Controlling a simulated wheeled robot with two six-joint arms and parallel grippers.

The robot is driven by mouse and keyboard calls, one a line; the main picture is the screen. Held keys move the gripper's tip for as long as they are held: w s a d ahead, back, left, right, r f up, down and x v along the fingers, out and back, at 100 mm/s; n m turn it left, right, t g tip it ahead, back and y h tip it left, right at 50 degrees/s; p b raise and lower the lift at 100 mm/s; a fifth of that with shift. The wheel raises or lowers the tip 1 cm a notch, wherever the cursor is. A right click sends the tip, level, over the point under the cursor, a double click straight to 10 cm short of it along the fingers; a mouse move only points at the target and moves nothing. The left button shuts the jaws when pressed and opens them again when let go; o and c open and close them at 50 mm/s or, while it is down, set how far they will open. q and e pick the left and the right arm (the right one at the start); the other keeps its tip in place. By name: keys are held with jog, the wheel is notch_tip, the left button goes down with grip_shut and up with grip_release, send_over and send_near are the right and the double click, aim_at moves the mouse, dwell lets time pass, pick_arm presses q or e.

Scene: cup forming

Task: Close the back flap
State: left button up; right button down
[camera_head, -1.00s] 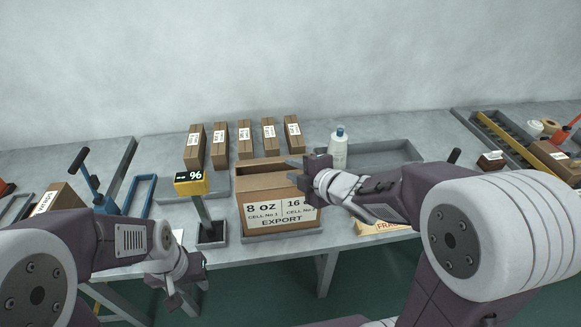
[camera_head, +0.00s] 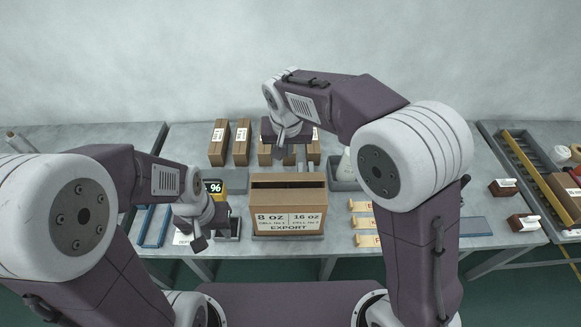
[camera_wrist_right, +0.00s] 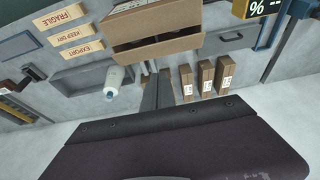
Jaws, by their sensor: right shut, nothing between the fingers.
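The brown carton (camera_head: 288,215) stands upright on a grey tray, with its label facing me. The back flap (camera_head: 288,177) stands up along the far edge, with a dark gap in front of it. The front part of the top looks covered. In the right wrist view the back flap (camera_wrist_right: 160,52) shows as a raised panel beside the dark opening. My right gripper (camera_head: 285,150) is shut and empty, above and behind the carton, apart from the flap. Its fingers also show in the right wrist view (camera_wrist_right: 157,90). My left gripper (camera_head: 200,243) is low, left of the carton; its jaws are unclear.
Several narrow brown boxes (camera_head: 241,142) stand behind the carton, partly hidden by my right arm. A white bottle (camera_wrist_right: 118,78) stands close by. A yellow display (camera_head: 213,187) stands left of the carton. Label cards (camera_head: 362,222) lie to the right.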

jog(key=p, duration=0.2)
send_over(289, 178)
notch_tip(289, 178, down, 8)
jog(key=shift+w+d+f, duration=0.1)
jog(key=f, duration=0.1)
jog(key=s+f+p, duration=0.1)
jog(key=f, duration=0.1)
jog(key=shift+s+f, duration=0.15)
jog(key=shift+f, duration=0.15)
jog(key=shift+s+f, duration=0.2)
jog(key=shift+f, duration=0.35)
